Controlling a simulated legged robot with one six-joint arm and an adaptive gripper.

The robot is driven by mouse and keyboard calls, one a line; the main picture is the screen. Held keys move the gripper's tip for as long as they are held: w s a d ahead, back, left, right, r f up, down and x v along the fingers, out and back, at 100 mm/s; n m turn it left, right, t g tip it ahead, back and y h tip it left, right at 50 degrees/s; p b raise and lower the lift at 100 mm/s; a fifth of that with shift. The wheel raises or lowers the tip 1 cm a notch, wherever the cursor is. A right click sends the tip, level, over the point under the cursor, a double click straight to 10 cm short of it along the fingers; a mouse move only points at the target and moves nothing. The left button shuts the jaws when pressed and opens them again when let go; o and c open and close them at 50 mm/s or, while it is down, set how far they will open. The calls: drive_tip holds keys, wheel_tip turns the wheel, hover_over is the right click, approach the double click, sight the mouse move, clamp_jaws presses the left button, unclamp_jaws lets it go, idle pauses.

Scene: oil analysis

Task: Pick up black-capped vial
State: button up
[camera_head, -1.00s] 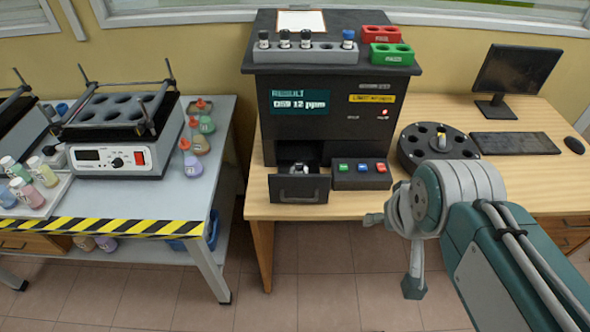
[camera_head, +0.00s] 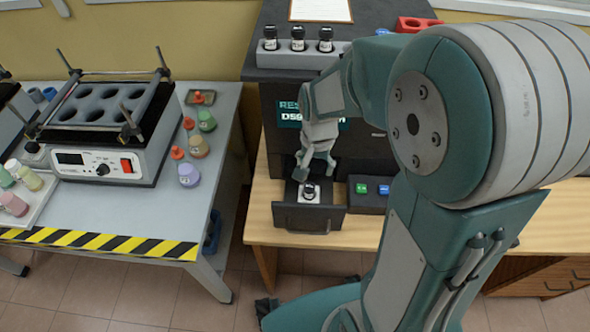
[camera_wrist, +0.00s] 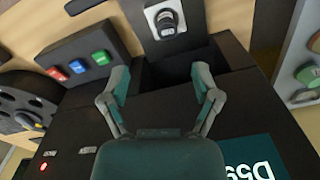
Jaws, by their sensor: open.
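A black-capped vial (camera_head: 309,191) stands in a pale holder in the open drawer (camera_head: 310,218) of the black analyser. It also shows near the top of the wrist view (camera_wrist: 166,20), cap towards the camera. My gripper (camera_head: 314,168) is just above and behind the vial, over the drawer. In the wrist view my gripper (camera_wrist: 161,72) has its two fingers spread apart with nothing between them, and the vial lies beyond the fingertips. More black-capped vials (camera_head: 298,39) stand in the grey rack (camera_head: 285,61) on top of the analyser.
The analyser's front (camera_head: 282,145) rises close behind my gripper. A button box (camera_head: 371,195) sits right of the drawer. A red rack (camera_head: 416,24) is at the top. My arm hides much of the right side. A bench (camera_head: 120,212) with a heating block (camera_head: 100,130) stands left.

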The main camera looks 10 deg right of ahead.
sight(309, 186)
drive_tip(key=shift+w+a+f, duration=0.1)
drive_tip(key=shift+w+f, duration=0.3)
drive_tip(key=shift+w, duration=0.05)
drive_tip(key=shift+w+f, duration=0.1)
drive_tip(key=shift+f, duration=0.2)
drive_tip(key=f, duration=0.4)
drive_tip(key=shift+a+f, duration=0.25)
drive_tip(key=shift+f, duration=0.15)
wheel_tip(309, 186, down, 6)
drive_tip(key=shift+w+r, duration=0.1)
drive_tip(key=shift+r, duration=0.1)
clamp_jaws()
